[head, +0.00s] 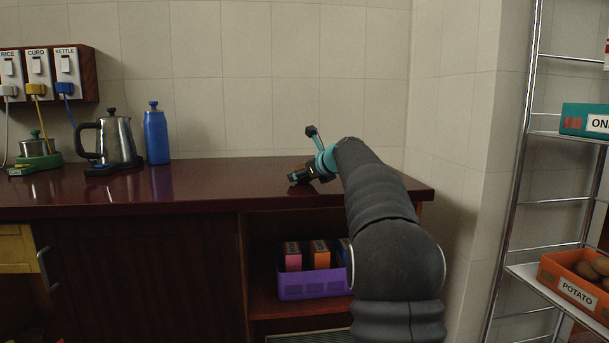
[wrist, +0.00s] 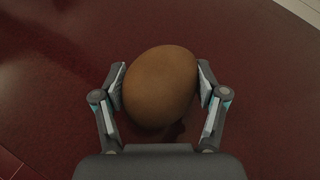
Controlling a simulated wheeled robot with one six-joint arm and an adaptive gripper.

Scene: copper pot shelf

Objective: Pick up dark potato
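A brown potato (wrist: 160,85) fills the space between the fingers of my gripper (wrist: 161,84) in the wrist view. Both finger pads appear to touch its sides, so my gripper looks shut on it. The dark red countertop is close beneath it; I cannot tell whether the potato rests on the surface. In the head view my gripper (head: 300,177) is low over the right part of the counter, and the potato is not clearly visible there.
The counter (head: 225,180) is clear left of my gripper. A kettle (head: 118,140) and blue bottle (head: 156,135) stand further left. A purple bin (head: 310,287) sits below. On the right, a wire rack holds an orange potato crate (head: 576,288) and a teal bin (head: 580,120).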

